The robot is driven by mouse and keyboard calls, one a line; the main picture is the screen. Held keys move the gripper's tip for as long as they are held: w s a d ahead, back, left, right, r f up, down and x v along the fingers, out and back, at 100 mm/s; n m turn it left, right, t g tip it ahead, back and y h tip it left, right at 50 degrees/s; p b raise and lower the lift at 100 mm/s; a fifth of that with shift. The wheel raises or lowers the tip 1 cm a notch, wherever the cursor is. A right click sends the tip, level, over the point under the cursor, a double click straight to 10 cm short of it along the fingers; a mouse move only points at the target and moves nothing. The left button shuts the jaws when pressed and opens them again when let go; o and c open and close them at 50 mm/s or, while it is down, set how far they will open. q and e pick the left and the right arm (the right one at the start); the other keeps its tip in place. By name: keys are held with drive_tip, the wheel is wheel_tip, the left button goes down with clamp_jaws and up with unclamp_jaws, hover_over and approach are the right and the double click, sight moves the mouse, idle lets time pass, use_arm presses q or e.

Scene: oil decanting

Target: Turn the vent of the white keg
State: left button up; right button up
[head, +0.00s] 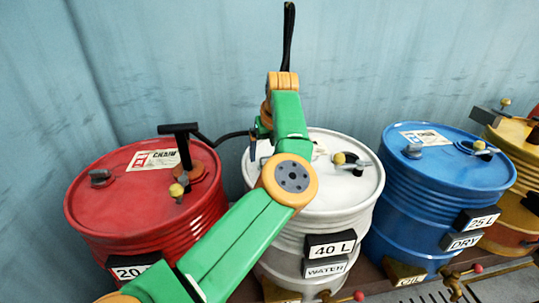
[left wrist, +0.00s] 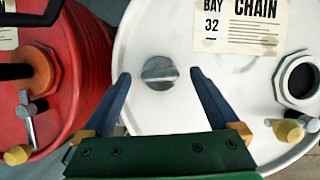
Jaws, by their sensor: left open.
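The white keg (head: 330,215) stands in the middle of the row, with a "40 L" plate and a "WATER" plate on its front. In the left wrist view its white lid (left wrist: 190,105) carries a grey round vent (left wrist: 160,72) with a raised bar across it. My left gripper (left wrist: 160,77) is open, with one blue finger on each side of the vent in that view. I cannot tell whether the fingertips reach down to the vent's height. In the head view my green arm hides the vent and most of the gripper. My right gripper is not in view.
A red drum (head: 110,215) with a black T-handle (head: 182,140) and hose stands at left. A blue drum (head: 440,170) stands at right, with a yellow one beyond. The white lid also has an open bung (left wrist: 302,77) and a yellow-knobbed valve (left wrist: 288,130).

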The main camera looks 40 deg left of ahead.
use_arm(q)
drive_tip(key=shift+w+a+f, duration=0.1)
drive_tip(key=shift+a+f, duration=0.05)
drive_tip(key=shift+f, duration=0.35)
drive_tip(key=shift+c, duration=0.2)
drive_tip(key=c, duration=1.3)
drive_tip(key=shift+f+b, duration=0.15)
drive_tip(key=shift+b, duration=0.25)
drive_tip(key=shift+c, duration=0.2)
drive_tip(key=shift+m+b, duration=0.3)
drive_tip(key=shift+m, duration=0.3)
drive_tip(key=shift+r, duration=0.2)
drive_tip(key=o, duration=1.4)
